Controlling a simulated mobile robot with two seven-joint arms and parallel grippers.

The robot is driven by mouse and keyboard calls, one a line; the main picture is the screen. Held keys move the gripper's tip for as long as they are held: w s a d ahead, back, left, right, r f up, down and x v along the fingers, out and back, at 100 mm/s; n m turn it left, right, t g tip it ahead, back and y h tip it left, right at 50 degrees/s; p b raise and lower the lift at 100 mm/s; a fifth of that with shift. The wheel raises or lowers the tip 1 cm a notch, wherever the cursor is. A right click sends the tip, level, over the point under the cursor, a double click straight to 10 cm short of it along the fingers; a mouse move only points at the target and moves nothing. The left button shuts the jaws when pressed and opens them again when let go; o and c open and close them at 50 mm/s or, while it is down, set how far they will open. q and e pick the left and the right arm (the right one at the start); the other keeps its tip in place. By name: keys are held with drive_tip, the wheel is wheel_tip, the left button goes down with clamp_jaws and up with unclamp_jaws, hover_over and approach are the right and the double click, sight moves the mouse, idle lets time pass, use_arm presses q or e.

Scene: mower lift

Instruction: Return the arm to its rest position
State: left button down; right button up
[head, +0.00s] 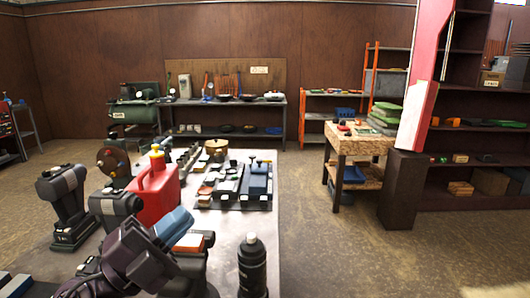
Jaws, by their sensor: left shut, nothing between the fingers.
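My left gripper (140,258), dark and shut, shows at the lower left above the near part of a grey work table (232,222). Nothing shows between its fingers. Its arm comes in from the bottom left edge. The gripper hides part of the items behind and below it. My right gripper is not in view.
A red canister (155,190), black-and-grey tools (64,203), a blue item (173,224) and a black bottle (252,266) crowd the table near my left gripper. A wooden bench (352,143) and dark shelves (470,140) stand at right. The floor (335,250) right of the table is clear.

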use_arm(q)
drive_tip(key=a+f+n+t+y, duration=0.3)
drive_tip(key=a+f+n+y, duration=1.25)
drive_tip(key=n+y, duration=0.7)
drive_tip(key=s+f+n+g+h, duration=0.2)
drive_tip(key=s+f+n+g, duration=0.2)
drive_tip(key=s+f+g, duration=1.2)
drive_tip(key=w+f+m+t, duration=0.1)
drive_tip(key=w+f+t, duration=0.2)
drive_tip(key=f+t, duration=0.7)
wheel_tip(320, 180, down, 3)
drive_tip(key=shift+w+d+f+t+h, duration=0.1)
drive_tip(key=shift+w+d+t+h, duration=0.2)
drive_tip(key=shift+w+h, duration=0.15)
